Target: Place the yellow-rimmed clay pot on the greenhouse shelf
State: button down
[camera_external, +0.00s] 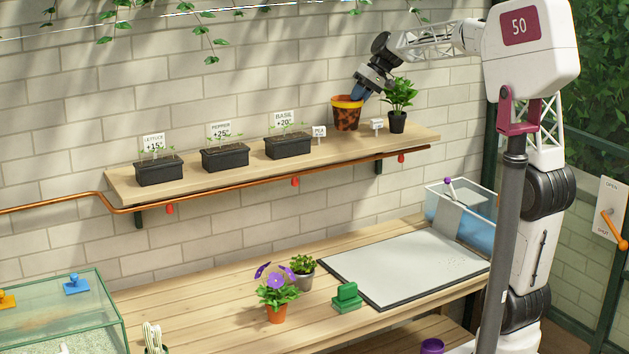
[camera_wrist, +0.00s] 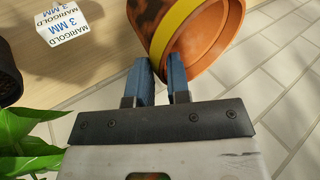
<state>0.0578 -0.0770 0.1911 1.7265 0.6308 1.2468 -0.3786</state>
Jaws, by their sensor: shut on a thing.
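The yellow-rimmed clay pot (camera_external: 345,118), terracotta with dark mottling, is upright at the right part of the greenhouse shelf (camera_external: 222,181), between two small labels. Its base looks at or just above the shelf boards; I cannot tell whether it touches. My gripper (camera_external: 359,92) comes down from the upper right and is shut on the pot's rim. In the wrist view, the blue fingers (camera_wrist: 162,82) meet the rim of the pot (camera_wrist: 190,22), which shows its yellow band and orange inside. The far side of the pot is cut off there.
A leafy plant in a black pot (camera_external: 398,121) stands close right of the clay pot. A marigold label block (camera_wrist: 57,24) is near it. The pea label (camera_external: 319,132) and several black seedling trays (camera_external: 289,147) are to the left. A brick wall stands behind.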

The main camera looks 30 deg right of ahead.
dwell(0.3)
jog(key=shift+f, duration=1.75)
jog(key=shift+f, duration=0.1)
jog(key=c, duration=1.1)
grip_release()
jog(key=v, duration=1.2)
